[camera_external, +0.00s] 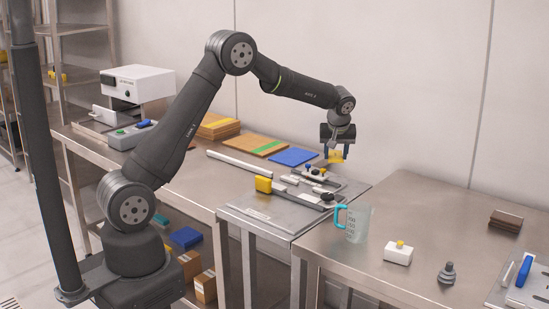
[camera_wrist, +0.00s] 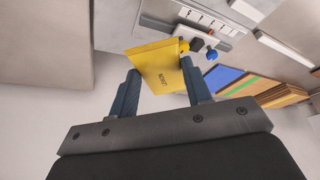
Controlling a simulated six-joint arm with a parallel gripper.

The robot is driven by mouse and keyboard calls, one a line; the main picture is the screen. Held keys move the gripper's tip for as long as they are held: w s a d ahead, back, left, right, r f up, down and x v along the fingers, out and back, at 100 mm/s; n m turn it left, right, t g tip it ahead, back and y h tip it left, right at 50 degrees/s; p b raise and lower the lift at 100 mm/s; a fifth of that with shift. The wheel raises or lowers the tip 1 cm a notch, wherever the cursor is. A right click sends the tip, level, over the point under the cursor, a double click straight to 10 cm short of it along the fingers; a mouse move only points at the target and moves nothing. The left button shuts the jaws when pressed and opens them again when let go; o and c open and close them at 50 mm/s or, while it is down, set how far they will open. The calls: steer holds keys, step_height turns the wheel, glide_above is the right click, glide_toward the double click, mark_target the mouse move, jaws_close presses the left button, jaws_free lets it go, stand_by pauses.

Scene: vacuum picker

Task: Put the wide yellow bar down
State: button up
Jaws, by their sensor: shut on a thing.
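My gripper (camera_external: 337,146) is shut on the wide yellow bar (camera_external: 336,157) and holds it in the air near the back of the metal fixture plate. In the wrist view, the yellow bar (camera_wrist: 156,74) sits between the two dark fingers of my gripper (camera_wrist: 161,69), with small dark lettering on its face. The fingers cover parts of its sides. The fixture plate (camera_external: 255,216) carries rails and clamps with black and blue knobs.
A yellow block (camera_external: 263,185) sits at the fixture's front left. A blue plate (camera_external: 293,157) and wooden boards (camera_external: 256,145) lie to the left. A cup with a turquoise handle (camera_external: 357,223) and a white box (camera_external: 398,254) stand right. The right bench (camera_external: 425,205) has free room.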

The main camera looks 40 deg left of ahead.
steer(key=s+d+m+h, duration=0.1)
steer(key=s+d+m, duration=0.1)
steer(key=s+d, duration=0.75)
steer(key=s+d+m+t+h, duration=0.1)
steer(key=s+d+m, duration=0.3)
steer(key=d, duration=1.1)
steer(key=s+d+m+h, duration=0.1)
steer(key=s+d, duration=0.8)
steer(key=d, duration=0.3)
glide_above(406, 234)
steer(key=s, duration=0.2)
steer(key=f, duration=0.6)
steer(key=shift+w+a+f, duration=0.1)
steer(key=shift+w, duration=0.1)
steer(key=shift+f, duration=2)
steer(key=shift+f, duration=0.2)
steer(key=o, duration=1)
steer(key=shift+r, duration=0.1)
